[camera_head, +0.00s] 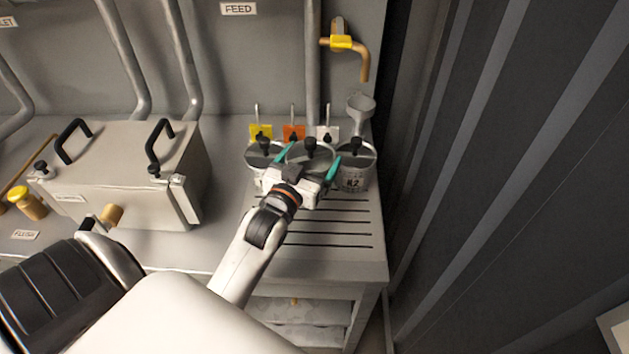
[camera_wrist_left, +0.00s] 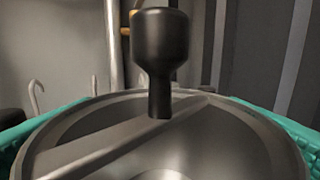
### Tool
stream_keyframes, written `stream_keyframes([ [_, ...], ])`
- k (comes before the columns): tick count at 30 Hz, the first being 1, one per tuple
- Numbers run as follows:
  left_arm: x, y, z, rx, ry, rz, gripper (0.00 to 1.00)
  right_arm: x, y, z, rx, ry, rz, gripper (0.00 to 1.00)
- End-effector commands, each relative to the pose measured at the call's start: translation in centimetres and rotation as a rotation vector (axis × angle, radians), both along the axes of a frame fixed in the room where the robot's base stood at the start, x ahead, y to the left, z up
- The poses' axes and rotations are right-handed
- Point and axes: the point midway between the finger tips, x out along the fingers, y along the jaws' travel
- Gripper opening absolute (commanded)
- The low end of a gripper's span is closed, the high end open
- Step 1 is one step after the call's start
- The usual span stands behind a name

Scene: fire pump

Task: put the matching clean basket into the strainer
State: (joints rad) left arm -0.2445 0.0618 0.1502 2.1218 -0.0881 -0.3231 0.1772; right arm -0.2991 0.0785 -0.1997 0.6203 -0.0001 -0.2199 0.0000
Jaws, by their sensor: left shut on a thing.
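Three round metal baskets with black knobs stand in a row on the slatted drain board. The left basket (camera_head: 264,154) is by a yellow tag, the middle basket (camera_head: 311,150) by an orange tag, and the right basket (camera_head: 357,156), with a dark marking, is by a white tag. My left gripper (camera_head: 309,160) has its teal fingers shut on the middle basket, one on each side. In the left wrist view the basket's rim and crossbar (camera_wrist_left: 110,148) fill the space between the fingers. The strainer box (camera_head: 125,170) stands at left, lid on. My right gripper is out of view.
A yellow-capped brass fitting (camera_head: 24,200) is left of the strainer. The front slats (camera_head: 315,233) are clear. A dark ribbed wall rises at right.

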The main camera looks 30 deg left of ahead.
Motion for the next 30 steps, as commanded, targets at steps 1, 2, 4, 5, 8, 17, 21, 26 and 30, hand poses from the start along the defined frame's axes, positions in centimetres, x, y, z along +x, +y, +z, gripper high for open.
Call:
stream_keyframes([
  [1, 0.0, 0.0, -0.8, -0.001, 0.001, 0.000, 0.64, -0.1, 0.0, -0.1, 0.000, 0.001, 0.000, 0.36],
  [2, 0.0, 0.0, -1.0, -0.001, -0.001, 0.000, 0.64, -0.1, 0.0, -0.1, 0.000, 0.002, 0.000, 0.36],
  [4, 0.0, 0.0, -1.5, -0.001, -0.001, 0.000, 0.64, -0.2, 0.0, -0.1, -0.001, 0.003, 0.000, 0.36],
  [5, 0.0, 0.0, -1.8, -0.001, -0.001, 0.000, 0.64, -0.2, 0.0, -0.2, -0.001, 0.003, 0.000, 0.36],
  [8, 0.0, 0.0, -3.3, -0.002, 0.001, 0.000, 0.64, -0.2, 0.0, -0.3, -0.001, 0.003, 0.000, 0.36],
  [17, 0.0, 0.0, -5.2, 0.000, -0.003, -0.001, 0.64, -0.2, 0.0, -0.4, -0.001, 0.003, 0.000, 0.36],
  [21, 0.0, 0.0, -5.2, -0.001, -0.003, -0.001, 0.64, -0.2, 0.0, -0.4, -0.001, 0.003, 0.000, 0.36],
  [26, 0.0, 0.0, -5.5, -0.001, -0.001, -0.001, 0.99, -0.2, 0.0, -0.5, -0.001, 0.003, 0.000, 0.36],
  [30, 0.0, -0.1, -5.5, -0.001, -0.001, -0.001, 1.00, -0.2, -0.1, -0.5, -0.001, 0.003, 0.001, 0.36],
])
